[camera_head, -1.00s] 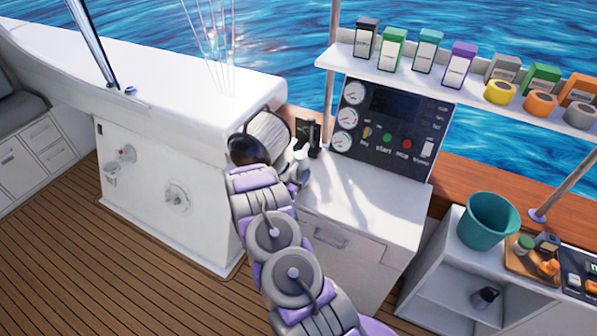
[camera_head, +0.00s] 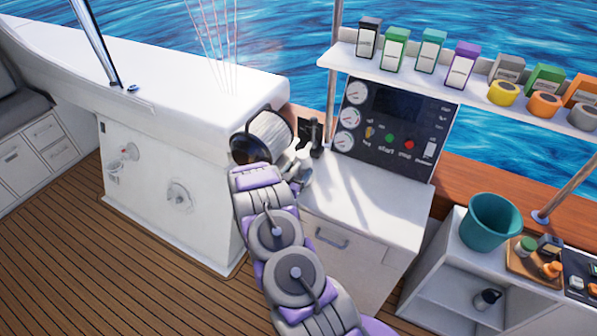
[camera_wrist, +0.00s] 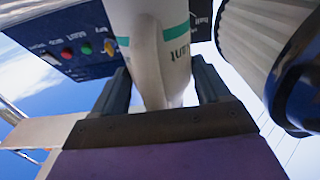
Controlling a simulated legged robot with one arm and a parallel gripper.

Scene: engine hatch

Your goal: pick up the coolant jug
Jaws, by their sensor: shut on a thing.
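The coolant jug (camera_wrist: 155,45) is white with teal bands and partly readable teal lettering. In the wrist view it stands between the two dark fingers of my gripper (camera_wrist: 162,85), which is shut on it. In the head view a small white part of the jug (camera_head: 301,156) shows at the end of my arm, by the left end of the white counter. My gripper (camera_head: 299,178) is mostly hidden there behind my own wrist. I cannot tell whether the jug touches the counter.
A white ribbed cylinder with a black end (camera_head: 268,134) is close beside the jug; it also shows in the wrist view (camera_wrist: 258,45). A black lever unit (camera_head: 314,133) and the gauge panel (camera_head: 392,130) stand behind. The white counter (camera_head: 365,205) is clear to the right.

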